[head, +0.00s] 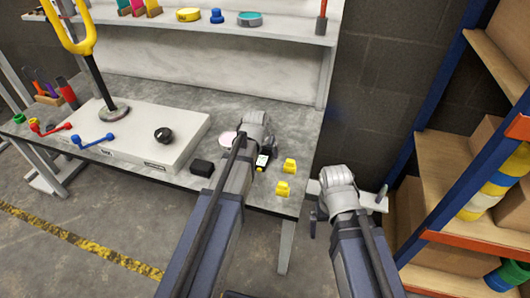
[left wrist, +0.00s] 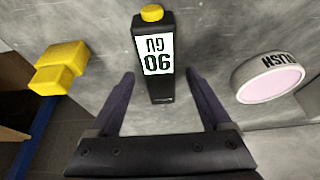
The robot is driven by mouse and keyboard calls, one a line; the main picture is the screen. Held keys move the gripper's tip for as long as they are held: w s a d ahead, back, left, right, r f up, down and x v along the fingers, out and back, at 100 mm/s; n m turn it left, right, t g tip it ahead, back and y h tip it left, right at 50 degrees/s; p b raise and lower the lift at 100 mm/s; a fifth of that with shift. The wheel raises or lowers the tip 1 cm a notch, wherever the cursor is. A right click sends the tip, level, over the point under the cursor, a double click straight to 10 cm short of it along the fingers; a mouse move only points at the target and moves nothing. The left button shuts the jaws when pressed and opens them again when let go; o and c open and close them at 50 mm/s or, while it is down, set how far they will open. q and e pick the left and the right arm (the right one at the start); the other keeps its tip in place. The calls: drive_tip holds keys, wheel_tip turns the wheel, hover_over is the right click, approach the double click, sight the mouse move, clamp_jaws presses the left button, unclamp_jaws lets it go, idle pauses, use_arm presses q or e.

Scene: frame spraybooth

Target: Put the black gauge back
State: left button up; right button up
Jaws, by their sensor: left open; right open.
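The black gauge (left wrist: 153,55) is a black block with a yellow cap and a white label. It is on the grey table, and the label shows upside down in the left wrist view. In the head view the gauge (head: 262,160) is beside my left wrist, near the table's right end. My left gripper (left wrist: 159,73) is open, with one finger on each side of the gauge's lower part and gaps visible. My right gripper (head: 348,205) is open and empty, off the table's right end; its fingertips are hard to make out.
Yellow blocks (head: 283,188) stand right of the gauge. A round pink-topped tin (left wrist: 271,79) is on its other side. A black box (head: 202,168) and a white slab (head: 140,128) bearing a round black object (head: 163,134) lie left. Shelving (head: 455,150) stands at right.

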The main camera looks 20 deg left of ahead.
use_arm(q)
drive_tip(key=p+v, duration=0.7)
drive_tip(key=v, duration=0.1)
drive_tip(key=shift+f, duration=0.1)
drive_tip(key=shift+f, duration=0.1)
idle(0.4)
drive_tip(key=b+x, duration=0.7)
drive_tip(key=x, duration=0.1)
drive_tip(key=shift+w+f, duration=0.1)
drive_tip(key=shift+r+p, duration=0.4)
drive_tip(key=shift+r, duration=0.25)
drive_tip(key=shift+f, duration=0.1)
